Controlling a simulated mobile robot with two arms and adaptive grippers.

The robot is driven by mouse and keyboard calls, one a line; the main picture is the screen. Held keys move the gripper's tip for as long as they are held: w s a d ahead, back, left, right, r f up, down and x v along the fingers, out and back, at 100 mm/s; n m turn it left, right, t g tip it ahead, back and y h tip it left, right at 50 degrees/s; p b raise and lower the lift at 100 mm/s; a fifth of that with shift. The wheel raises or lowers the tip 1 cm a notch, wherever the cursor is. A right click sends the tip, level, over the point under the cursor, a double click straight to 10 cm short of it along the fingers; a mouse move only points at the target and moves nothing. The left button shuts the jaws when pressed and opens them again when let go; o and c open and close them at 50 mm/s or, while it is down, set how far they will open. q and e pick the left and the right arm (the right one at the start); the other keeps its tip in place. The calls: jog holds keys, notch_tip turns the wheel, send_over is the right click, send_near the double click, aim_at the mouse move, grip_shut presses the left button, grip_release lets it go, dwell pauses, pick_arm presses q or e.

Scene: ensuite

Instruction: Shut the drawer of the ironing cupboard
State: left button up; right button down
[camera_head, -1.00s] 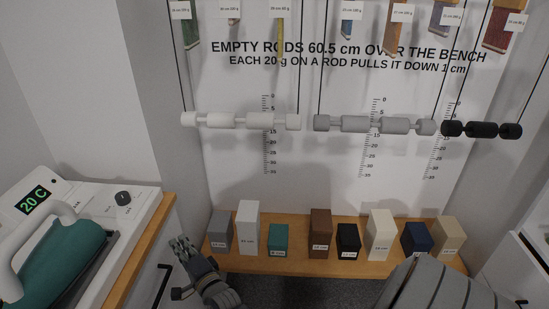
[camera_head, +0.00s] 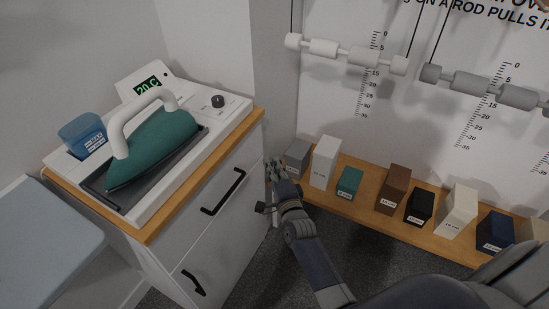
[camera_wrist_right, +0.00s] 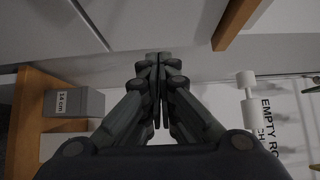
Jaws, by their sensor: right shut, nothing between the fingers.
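The ironing cupboard (camera_head: 248,165) is a white cabinet with a wooden top, at left centre in the head view. Its front has an upper black bar handle (camera_head: 222,192) and a lower black handle (camera_head: 193,283). I cannot tell clearly how far its drawer stands out. My right gripper (camera_head: 274,168) is shut and empty beside the right-hand edge of the cupboard front. In the right wrist view, the shut fingers (camera_wrist_right: 158,58) point at a pale surface with a seam; contact cannot be told. My left gripper is not in view.
A teal iron (camera_head: 155,145) and a blue cup (camera_head: 83,135) stand on the cupboard. A wooden bench (camera_head: 350,207) with several labelled blocks is right of my gripper, below hanging rods (camera_head: 345,53). An ironing board (camera_head: 45,245) is at the left. Grey floor lies between cupboard and bench.

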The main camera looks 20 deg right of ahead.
jog(key=s+a, duration=0.2)
jog(key=s, duration=0.6)
jog(key=s+a+f+n+g+y, duration=0.1)
jog(key=s+a+f+n+g, duration=0.25)
jog(key=f, duration=0.65)
jog(key=s+f+n+g+y+p, duration=0.1)
jog(key=s+f+n+g, duration=0.1)
jog(key=s+f+n, duration=0.5)
jog(key=s+a+f+n+g+y, duration=0.1)
jog(key=s+a+f+g, duration=0.2)
jog(key=f, duration=0.9)
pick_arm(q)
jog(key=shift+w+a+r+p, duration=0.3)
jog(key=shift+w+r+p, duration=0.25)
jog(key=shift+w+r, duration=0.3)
pick_arm(e)
jog(key=s+d+f+n+g, duration=0.2)
jog(key=s+f, duration=0.3)
jog(key=s, duration=0.5)
jog(key=s+d+f+n+g, duration=0.2)
jog(key=s+f+n, duration=0.3)
jog(key=s, duration=0.6)
jog(key=s+d+f+n+g, duration=0.2)
jog(key=s+f+n+g, duration=0.1)
jog(key=s, duration=0.7)
jog(key=shift+s+d+f+g+h, duration=0.2)
jog(key=shift+d+f+g+h, duration=0.15)
jog(key=shift+f+g, duration=0.45)
